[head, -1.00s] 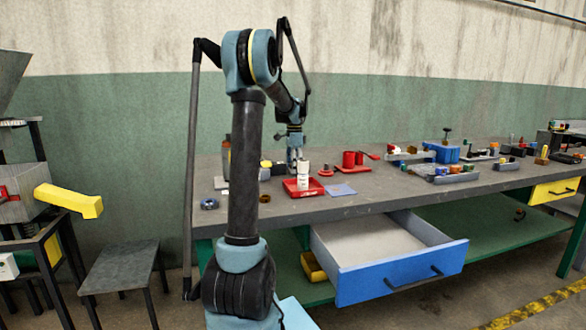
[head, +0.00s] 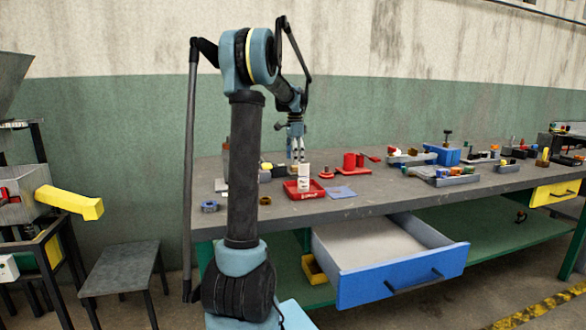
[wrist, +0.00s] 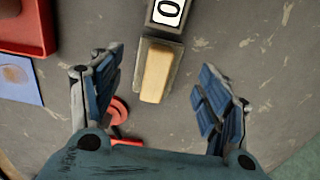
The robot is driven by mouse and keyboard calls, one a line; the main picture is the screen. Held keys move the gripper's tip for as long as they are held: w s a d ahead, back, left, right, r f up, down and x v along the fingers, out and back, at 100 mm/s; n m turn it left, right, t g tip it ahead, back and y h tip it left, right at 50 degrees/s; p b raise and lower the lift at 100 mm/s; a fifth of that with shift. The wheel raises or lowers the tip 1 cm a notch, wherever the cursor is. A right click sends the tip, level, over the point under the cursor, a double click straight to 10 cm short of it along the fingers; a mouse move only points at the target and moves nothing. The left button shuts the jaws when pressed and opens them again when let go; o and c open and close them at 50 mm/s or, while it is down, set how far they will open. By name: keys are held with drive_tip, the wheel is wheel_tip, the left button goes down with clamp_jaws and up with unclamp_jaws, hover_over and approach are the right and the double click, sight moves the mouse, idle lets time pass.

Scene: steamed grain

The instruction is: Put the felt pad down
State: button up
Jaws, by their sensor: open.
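My gripper (head: 297,158) hangs over the back of the bench, behind a red tray (head: 290,192). In the wrist view its two blue-padded fingers (wrist: 160,105) are spread wide with nothing between the pads. I cannot tell for certain which of these is the felt pad.
A white upright item (head: 303,178) stands at the red tray. A blue-fronted drawer (head: 400,274) is open below the bench.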

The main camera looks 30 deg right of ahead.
sight(295, 166)
wheel_tip(295, 166, up, 7)
idle(0.3)
idle(0.5)
